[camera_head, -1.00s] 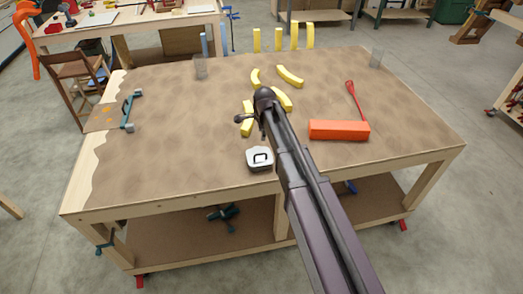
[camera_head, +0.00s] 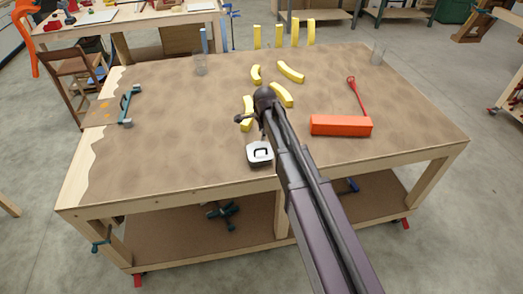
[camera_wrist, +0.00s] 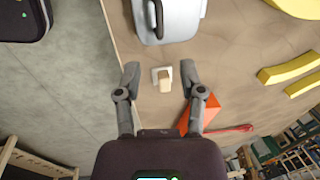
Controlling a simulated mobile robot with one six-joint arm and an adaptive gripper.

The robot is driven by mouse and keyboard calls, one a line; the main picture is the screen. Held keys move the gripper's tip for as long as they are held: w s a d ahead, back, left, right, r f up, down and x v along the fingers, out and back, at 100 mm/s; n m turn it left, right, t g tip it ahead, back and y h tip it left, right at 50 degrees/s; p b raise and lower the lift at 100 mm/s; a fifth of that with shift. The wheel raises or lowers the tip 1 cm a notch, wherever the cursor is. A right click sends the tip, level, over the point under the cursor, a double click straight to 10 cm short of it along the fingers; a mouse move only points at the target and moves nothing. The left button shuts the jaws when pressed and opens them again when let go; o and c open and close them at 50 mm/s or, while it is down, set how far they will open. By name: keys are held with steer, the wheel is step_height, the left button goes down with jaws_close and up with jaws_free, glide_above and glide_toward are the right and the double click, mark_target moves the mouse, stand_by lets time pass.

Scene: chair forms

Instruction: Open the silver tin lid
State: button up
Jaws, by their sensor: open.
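The silver tin (camera_head: 259,153) stands near the front edge of the table, with a dark handle shape on its top. In the wrist view the tin (camera_wrist: 182,25) fills the top middle and is partly cut off by the frame. My gripper (camera_wrist: 160,70) is open, its two dark fingers apart, and it is not on the tin. A small pale block-like piece (camera_wrist: 164,80) shows between the fingers. I cannot tell what it is or how far below it lies.
Curved yellow pieces (camera_head: 290,71) lie behind my gripper, and upright yellow ones stand at the back edge. An orange block (camera_head: 341,125) and a red tool (camera_head: 356,95) lie to the right. A teal clamp (camera_head: 129,104) is at left. The left-middle tabletop is clear.

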mark_target(261, 149)
steer(key=shift+w+a+f+b, duration=0.1)
steer(key=shift+w+f+b, duration=0.2)
steer(key=shift+f+b, duration=1.3)
steer(key=shift+w+a+f+b, duration=0.1)
steer(key=shift+w+f+b, duration=0.2)
steer(key=shift+f+b, duration=1.25)
steer(key=shift+w+a+f+b, duration=0.1)
steer(key=shift+w+f+b, duration=0.2)
steer(key=shift+f+b, duration=1.3)
steer(key=shift+f, duration=0.15)
jaws_close()
